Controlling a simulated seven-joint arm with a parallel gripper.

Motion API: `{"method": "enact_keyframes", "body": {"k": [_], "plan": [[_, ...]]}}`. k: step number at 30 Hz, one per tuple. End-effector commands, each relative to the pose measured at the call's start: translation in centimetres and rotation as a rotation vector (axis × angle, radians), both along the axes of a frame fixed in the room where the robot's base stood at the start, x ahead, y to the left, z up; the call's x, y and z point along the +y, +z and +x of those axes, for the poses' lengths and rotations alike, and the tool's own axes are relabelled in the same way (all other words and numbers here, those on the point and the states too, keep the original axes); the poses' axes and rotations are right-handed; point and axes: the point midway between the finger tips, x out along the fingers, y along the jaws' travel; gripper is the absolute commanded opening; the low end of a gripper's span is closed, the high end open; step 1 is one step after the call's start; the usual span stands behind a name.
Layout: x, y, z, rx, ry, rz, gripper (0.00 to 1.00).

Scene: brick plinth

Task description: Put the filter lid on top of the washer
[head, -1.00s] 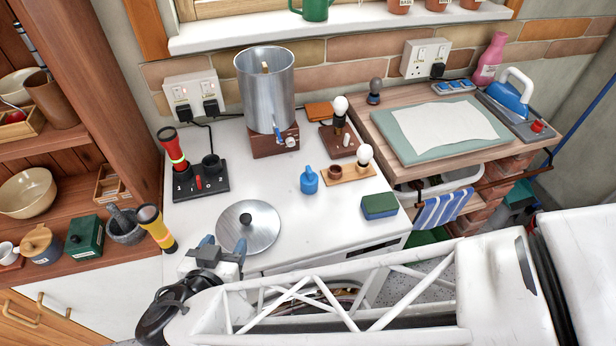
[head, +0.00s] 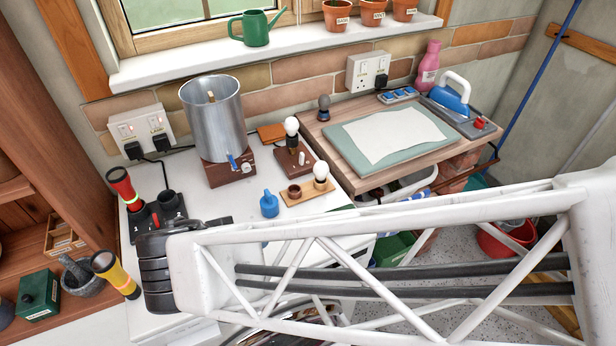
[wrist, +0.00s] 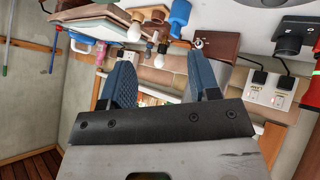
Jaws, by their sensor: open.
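The white worktop, which I take to be the washer's top (head: 232,200), shows behind my arm in the head view. The filter lid, a round metal disc with a dark knob, is hidden in the head view now. It lay flat on the front of this white top a second ago. A pale surface with a dark spot at the top edge of the wrist view may be part of it; I cannot tell. My gripper (wrist: 162,60) has its two blue fingers apart and nothing between them. In the head view my own arm hides the gripper.
A metal canister with a tap (head: 213,115) stands at the back. A red torch (head: 122,187) and dark charger base stand left. A yellow torch (head: 115,273) is near the shelf.

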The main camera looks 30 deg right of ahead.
Motion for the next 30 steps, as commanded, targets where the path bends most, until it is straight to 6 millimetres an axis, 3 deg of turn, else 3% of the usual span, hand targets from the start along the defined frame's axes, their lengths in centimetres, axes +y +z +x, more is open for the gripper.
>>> {"method": "enact_keyframes", "body": {"k": [12,30], "plan": [[-4.6,2.8,-0.7,0.245,0.009,0.077,0.56],[-8.8,6.8,-1.5,0.429,0.126,0.28,0.56]]}}
